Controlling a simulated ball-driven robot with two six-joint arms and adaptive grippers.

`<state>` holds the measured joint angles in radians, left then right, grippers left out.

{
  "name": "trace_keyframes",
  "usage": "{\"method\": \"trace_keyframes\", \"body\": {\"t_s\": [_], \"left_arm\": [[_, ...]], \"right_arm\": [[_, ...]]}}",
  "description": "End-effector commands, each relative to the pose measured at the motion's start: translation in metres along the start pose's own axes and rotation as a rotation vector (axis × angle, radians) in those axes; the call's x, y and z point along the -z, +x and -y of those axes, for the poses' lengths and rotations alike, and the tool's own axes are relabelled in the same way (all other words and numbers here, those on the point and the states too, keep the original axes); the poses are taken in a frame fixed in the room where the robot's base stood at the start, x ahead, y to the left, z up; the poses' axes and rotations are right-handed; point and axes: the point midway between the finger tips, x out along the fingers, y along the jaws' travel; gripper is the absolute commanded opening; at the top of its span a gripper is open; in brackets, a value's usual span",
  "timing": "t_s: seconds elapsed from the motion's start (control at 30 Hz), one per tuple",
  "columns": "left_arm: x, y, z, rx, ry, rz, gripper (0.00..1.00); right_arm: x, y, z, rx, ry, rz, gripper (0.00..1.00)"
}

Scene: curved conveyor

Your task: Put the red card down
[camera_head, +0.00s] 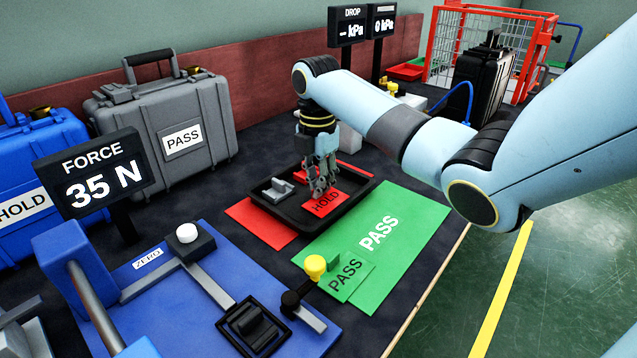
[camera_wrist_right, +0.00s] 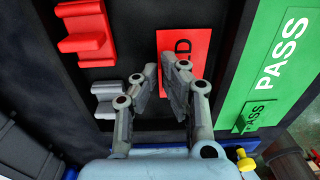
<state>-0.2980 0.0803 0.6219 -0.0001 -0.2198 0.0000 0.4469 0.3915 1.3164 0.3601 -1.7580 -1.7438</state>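The red card (camera_head: 325,204), marked HOLD, is face up over the black tray (camera_head: 287,216), near its front right side. In the right wrist view, the card (camera_wrist_right: 199,72) is partly covered by the fingers. My right gripper (camera_head: 321,188) points down at the card, and its fingers (camera_wrist_right: 161,72) are almost together. They appear shut on the card's middle, though the gripped part is hidden. I cannot tell whether the card touches the tray floor. My left gripper is not in view.
A grey block (camera_head: 278,189) and a red block (camera_wrist_right: 88,38) are also in the tray. A red mat (camera_head: 260,224) is left of it. A green PASS mat (camera_head: 398,240) with a green PASS card (camera_head: 346,277) is at right. A blue fixture (camera_head: 150,285) is in front.

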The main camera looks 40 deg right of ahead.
Motion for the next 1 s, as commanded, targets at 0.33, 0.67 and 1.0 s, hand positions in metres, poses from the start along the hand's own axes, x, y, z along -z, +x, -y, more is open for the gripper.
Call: {"method": "trace_keyframes", "body": {"t_s": [0.33,0.67,1.0], "left_arm": [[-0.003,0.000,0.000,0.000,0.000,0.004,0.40],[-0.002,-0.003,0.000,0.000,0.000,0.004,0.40],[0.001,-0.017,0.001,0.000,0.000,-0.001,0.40]], "right_arm": [[0.000,0.002,0.000,0.000,0.000,0.000,0.29],[-0.001,-0.011,0.000,-0.002,0.000,0.001,0.29],[-0.001,-0.085,-0.001,-0.003,0.000,0.002,0.29]]}}
